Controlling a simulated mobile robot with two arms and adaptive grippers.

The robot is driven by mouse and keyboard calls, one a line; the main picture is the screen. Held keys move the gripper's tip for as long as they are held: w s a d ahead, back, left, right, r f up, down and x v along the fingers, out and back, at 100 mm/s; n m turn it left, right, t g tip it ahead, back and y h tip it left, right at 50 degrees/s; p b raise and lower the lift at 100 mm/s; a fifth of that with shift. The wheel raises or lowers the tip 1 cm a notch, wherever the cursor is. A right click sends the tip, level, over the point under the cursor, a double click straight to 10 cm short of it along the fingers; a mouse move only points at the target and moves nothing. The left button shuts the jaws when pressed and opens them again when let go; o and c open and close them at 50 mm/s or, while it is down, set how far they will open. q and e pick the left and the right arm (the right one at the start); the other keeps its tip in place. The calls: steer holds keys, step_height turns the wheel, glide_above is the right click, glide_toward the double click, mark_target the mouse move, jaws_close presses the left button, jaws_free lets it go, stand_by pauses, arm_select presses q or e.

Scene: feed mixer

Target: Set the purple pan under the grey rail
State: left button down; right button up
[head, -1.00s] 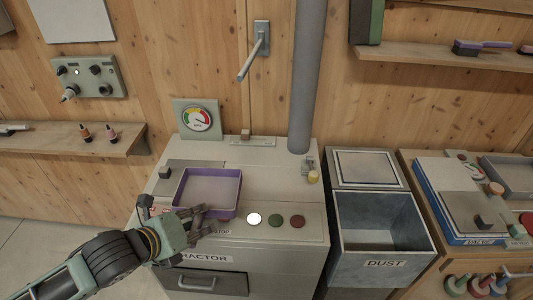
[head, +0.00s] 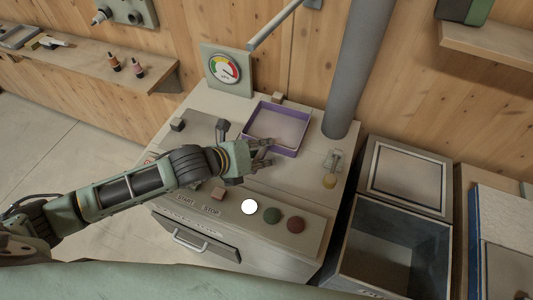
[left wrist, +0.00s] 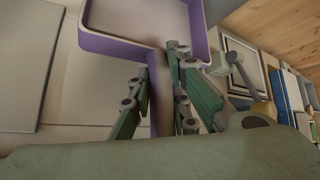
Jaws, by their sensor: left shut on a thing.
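The purple pan (head: 283,124), a shallow square tray with a pale inside, is over the back of the pale machine top (head: 218,103), in front of a small knob. I cannot tell whether it rests or hangs slightly above. My left gripper (head: 267,152) is at its front side. In the left wrist view, the fingers (left wrist: 160,100) are closed around a purple handle strip of the pan (left wrist: 125,44). My right gripper is out of view.
A round gauge (head: 224,68) stands behind and left of the pan. A thick grey pipe (head: 357,75) rises at its right. A small lever (head: 333,160) and buttons (head: 272,215) are nearer. An open bin (head: 395,250) stands right of the machine.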

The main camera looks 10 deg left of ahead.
arm_select(q)
step_height(320, 180, down, 4)
steer(key=shift+p, duration=0.35)
steer(key=shift+w+f, duration=0.1)
steer(key=shift+f, duration=0.2)
steer(key=shift+f, duration=0.15)
steer(key=c, duration=1.6)
jaws_free()
steer(key=shift+c, duration=0.2)
